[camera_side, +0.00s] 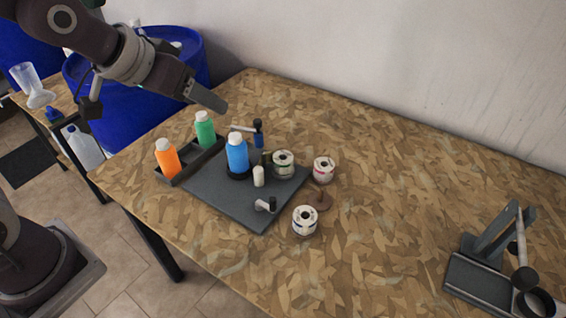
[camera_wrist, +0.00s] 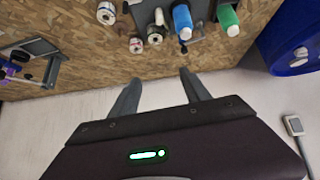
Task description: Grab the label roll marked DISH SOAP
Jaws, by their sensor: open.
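Three white label rolls with dark cores stand upright in the side view. One with greenish print (camera_side: 283,163) is on the grey mat, one with reddish print (camera_side: 323,169) is just right of it on the table, and one with dark bluish print (camera_side: 305,221) is nearer the front. I cannot read their lettering, so I cannot tell which is DISH SOAP. Rolls also show at the top of the wrist view (camera_wrist: 106,13). My gripper (camera_side: 221,106) is above the bottles, apart from the rolls. In the wrist view its fingers (camera_wrist: 160,88) are spread and empty.
A tray (camera_side: 176,177) holds orange (camera_side: 167,158) and green (camera_side: 205,130) bottles. A blue bottle (camera_side: 237,155) and small white bottle (camera_side: 258,176) stand on the grey mat (camera_side: 250,209). A dark stand (camera_side: 490,255) is at the right. The table's middle right is clear.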

